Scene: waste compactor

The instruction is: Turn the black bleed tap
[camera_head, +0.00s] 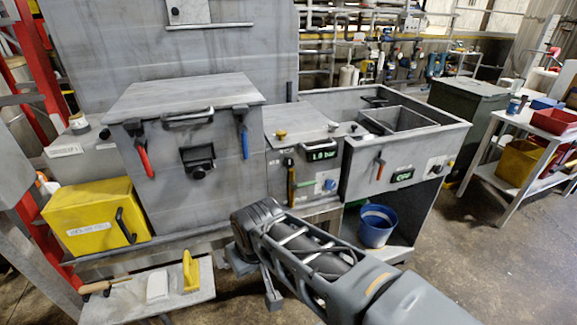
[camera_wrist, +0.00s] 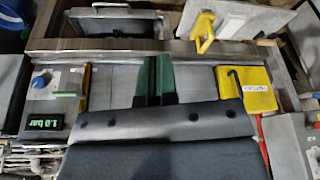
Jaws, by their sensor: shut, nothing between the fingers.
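The grey panel (camera_head: 305,165) with a bar display (camera_head: 321,155) is at the middle of the head view. A small dark fitting (camera_head: 288,161) left of the display may be the black bleed tap; it is too small to be sure. Below it is an upright yellow-green lever (camera_head: 291,187), with a blue knob (camera_head: 330,185) to its right. In the wrist view the display (camera_wrist: 45,122) shows at the left, upside down; I cannot make out the tap there. My gripper (camera_wrist: 157,78) is shut and empty, its green fingers together, apart from the panel. Its fingertips are hidden in the head view.
A yellow box (camera_head: 92,217) stands at the left. A low shelf (camera_head: 160,297) holds a trowel and a yellow float. Red (camera_head: 144,160) and blue (camera_head: 244,142) handles hang on the big grey housing. A blue bucket (camera_head: 376,226) sits below the sink unit.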

